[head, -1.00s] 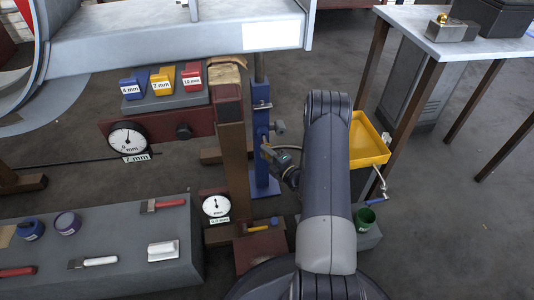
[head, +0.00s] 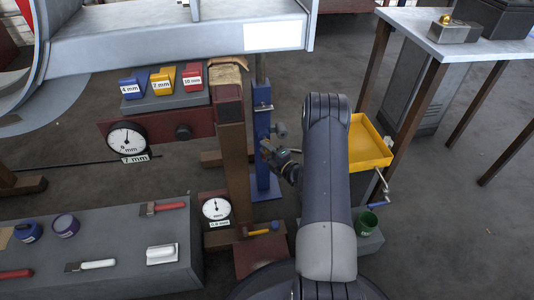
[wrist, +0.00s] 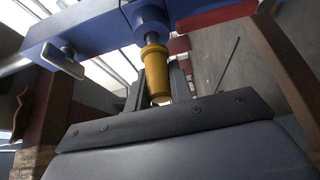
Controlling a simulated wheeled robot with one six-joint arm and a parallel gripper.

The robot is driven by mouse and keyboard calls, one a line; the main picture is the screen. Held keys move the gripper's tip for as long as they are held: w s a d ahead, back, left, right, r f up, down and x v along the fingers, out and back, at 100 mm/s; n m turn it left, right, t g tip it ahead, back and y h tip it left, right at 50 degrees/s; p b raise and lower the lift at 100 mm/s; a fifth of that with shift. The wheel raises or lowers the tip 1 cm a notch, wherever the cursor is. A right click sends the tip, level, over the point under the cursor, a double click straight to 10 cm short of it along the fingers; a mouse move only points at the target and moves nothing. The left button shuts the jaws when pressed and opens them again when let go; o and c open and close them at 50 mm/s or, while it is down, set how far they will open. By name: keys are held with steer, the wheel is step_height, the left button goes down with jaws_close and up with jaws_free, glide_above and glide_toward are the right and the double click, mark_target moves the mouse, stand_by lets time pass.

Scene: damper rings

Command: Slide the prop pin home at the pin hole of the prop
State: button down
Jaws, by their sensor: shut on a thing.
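The prop is a blue post (head: 262,145) standing right of the wooden post in the head view. In the wrist view it is a blue bar (wrist: 95,30) across the top. The prop pin (wrist: 155,72) has a yellow grip, and its short grey shank meets a round blue boss on the bar. How deep the shank sits is hidden. My gripper (wrist: 158,88) is shut on the yellow grip, a dark finger on each side. In the head view my gripper (head: 272,152) is close beside the prop; the pin is not discernible there.
A metal T-handle (wrist: 66,62) sticks out of the prop left of the pin. A wooden post (head: 236,170) stands close left of the prop. A yellow tray (head: 368,142) is right of my arm. A dial gauge (head: 215,210) stands below left.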

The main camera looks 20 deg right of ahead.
steer(key=shift+w+d+b, duration=0.2)
steer(key=shift+w+b, duration=0.1)
steer(key=shift+w, duration=0.65)
steer(key=shift+w, duration=0.25)
steer(key=c, duration=1.2)
jaws_free()
steer(key=shift+s, duration=0.1)
